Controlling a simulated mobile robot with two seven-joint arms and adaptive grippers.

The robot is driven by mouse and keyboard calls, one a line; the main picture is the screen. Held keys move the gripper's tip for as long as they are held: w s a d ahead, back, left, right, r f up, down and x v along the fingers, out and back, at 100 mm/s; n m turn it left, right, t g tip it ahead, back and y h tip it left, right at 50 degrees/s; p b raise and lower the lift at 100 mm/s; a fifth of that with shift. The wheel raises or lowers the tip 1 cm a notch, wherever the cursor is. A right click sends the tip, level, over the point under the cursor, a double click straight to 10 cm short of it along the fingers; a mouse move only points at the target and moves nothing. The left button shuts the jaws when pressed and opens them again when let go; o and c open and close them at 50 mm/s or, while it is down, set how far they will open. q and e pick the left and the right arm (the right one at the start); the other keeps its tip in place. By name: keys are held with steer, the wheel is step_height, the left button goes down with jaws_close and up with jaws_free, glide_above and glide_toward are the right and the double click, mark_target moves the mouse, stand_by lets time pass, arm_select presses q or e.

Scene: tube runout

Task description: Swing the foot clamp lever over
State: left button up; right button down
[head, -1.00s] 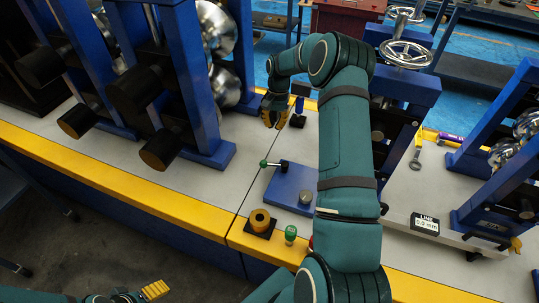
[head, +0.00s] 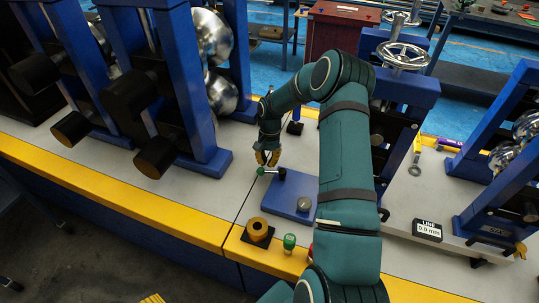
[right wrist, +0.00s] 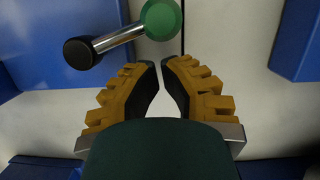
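The foot clamp lever (head: 270,172) is a short metal rod with a green ball knob at its left end and a black pivot at its right, on a blue plate (head: 290,193). In the right wrist view the green knob (right wrist: 162,18) is at the top, just beyond the fingertips, with the rod running left to the black pivot (right wrist: 80,53). Of my left gripper (head: 152,299), only a yellow bit shows at the bottom edge.
Blue roller stands (head: 190,90) rise at left and another blue stand (head: 483,190) at right. A small display (head: 427,230) reads 0.0 mm. White bench is bare left of the lever.

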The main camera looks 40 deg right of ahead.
arm_select(q)
steer(key=shift+f, duration=0.1)
arm_select(e)
steer(key=shift+s+a, duration=0.2)
steer(key=shift+a, duration=0.15)
steer(key=shift+r, duration=0.1)
steer(key=shift+a+n, duration=0.2)
steer(key=shift+n, duration=0.2)
arm_select(q)
steer(key=shift+s+a+r, duration=0.15)
steer(key=shift+a+r, duration=0.05)
steer(key=shift+a, duration=0.2)
